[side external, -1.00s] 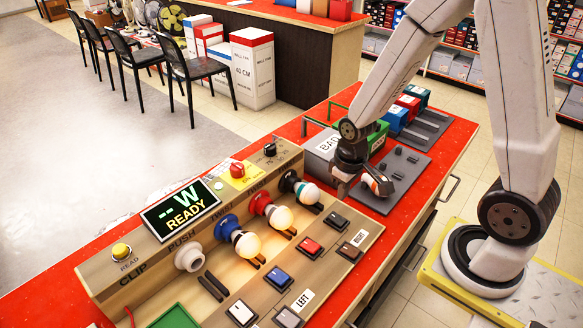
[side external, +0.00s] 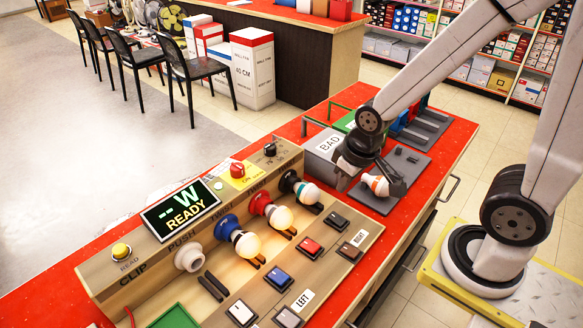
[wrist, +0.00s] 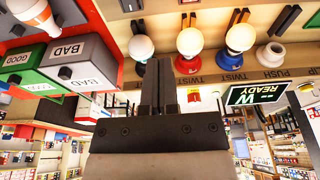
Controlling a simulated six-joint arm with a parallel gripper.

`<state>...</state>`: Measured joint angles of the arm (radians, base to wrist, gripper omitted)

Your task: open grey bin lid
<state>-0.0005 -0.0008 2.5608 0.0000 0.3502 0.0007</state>
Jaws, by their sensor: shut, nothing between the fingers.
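The grey bin (side external: 322,146), labelled BAD, stands on the red counter with a thin grey handle (side external: 313,123) at its far side. It looks closed. In the wrist view the grey bin (wrist: 88,66) is left of my fingers, its top face hard to make out. My gripper (side external: 342,184) is beside the bin's right side, partly covering it in the side view. In the wrist view my gripper (wrist: 158,68) is shut and empty, apart from the bin. Whether it touches the handle does not show; it looks clear of it.
A green bin (wrist: 42,88) stands next to the grey one. A white and orange bulb (side external: 376,185) lies on a dark grey pad to the right. The wooden test panel with several bulbs in sockets and a READY display (side external: 181,208) fills the left front.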

